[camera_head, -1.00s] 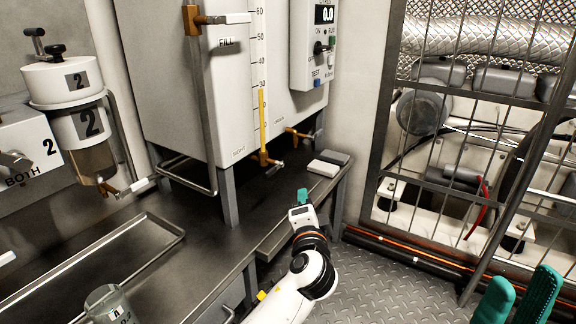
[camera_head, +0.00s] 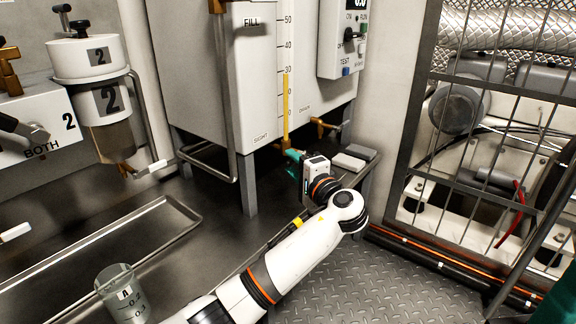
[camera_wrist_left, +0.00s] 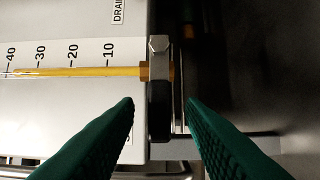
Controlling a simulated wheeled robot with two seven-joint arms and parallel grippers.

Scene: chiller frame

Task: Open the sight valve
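The sight valve (camera_head: 284,143) is a brass fitting at the foot of the yellow-filled sight tube (camera_head: 286,100), on the front of the white tank. In the left wrist view the valve shows a brass body, a metal nut and a dark handle (camera_wrist_left: 160,112). My left gripper (camera_head: 292,158) is at the valve, partly hiding it in the head view. In the left wrist view the left gripper (camera_wrist_left: 161,103) is open, with its green fingers on either side of the handle and gaps visible. Only a green piece of my right gripper (camera_head: 560,302) shows at the lower right edge.
A brass drain valve (camera_head: 321,127) is to the right of the sight valve. Light and dark blocks (camera_head: 350,160) lie on the bench corner. A beaker (camera_head: 122,294) and a shallow tray (camera_head: 150,222) are at left. A barred metal frame (camera_head: 412,150) stands at right.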

